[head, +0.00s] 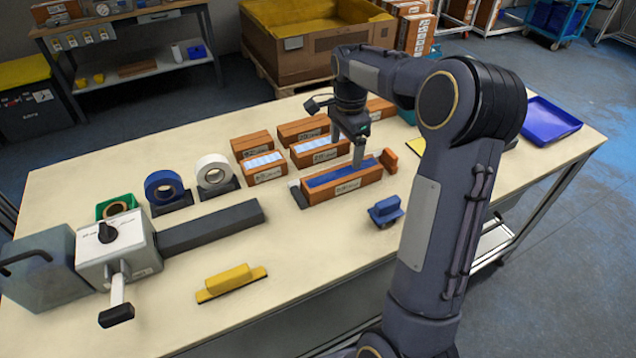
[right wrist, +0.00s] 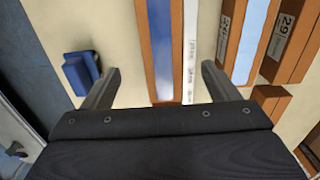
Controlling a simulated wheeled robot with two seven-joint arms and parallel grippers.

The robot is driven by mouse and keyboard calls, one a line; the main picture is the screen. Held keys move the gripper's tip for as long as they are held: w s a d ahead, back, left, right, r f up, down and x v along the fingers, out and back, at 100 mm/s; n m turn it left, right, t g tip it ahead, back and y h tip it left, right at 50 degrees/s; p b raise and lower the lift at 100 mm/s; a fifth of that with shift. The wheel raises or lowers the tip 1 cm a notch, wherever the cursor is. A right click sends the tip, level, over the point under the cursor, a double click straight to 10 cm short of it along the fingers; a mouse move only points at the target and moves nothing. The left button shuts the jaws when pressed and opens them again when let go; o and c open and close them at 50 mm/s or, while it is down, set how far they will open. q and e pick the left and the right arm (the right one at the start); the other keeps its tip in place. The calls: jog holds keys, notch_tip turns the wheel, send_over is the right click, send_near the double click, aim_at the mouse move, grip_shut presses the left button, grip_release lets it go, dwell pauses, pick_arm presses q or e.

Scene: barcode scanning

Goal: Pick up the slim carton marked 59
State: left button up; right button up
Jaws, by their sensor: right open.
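Several slim orange-brown cartons lie in the middle of the table. The nearest, a carton with a blue top strip (head: 325,182) and a white side label, lies under my right gripper (head: 347,150). In the right wrist view this carton (right wrist: 160,45) lies between the open, empty fingers (right wrist: 160,70), apart from both. Its label is too small to read surely. Another carton (right wrist: 287,65) at the right of that view has a label that looks like 29, though the first digit is unclear. Other cartons (head: 264,167) (head: 303,131) stand behind and left. My left gripper is not in view.
A blue block (head: 385,210) stands right of the near carton. Blue and white tape rolls (head: 165,187) (head: 213,172) stand left, near a grey boxy device (head: 118,250). A yellow block (head: 230,280) lies in front. A blue tray (head: 548,128) sits at the right edge.

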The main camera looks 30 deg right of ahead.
aim_at(343, 172)
notch_tip(343, 172, down, 8)
jog(key=shift+w+p, duration=0.15)
jog(key=shift+p, duration=0.3)
jog(key=shift+r, duration=0.15)
jog(key=c, duration=1.5)
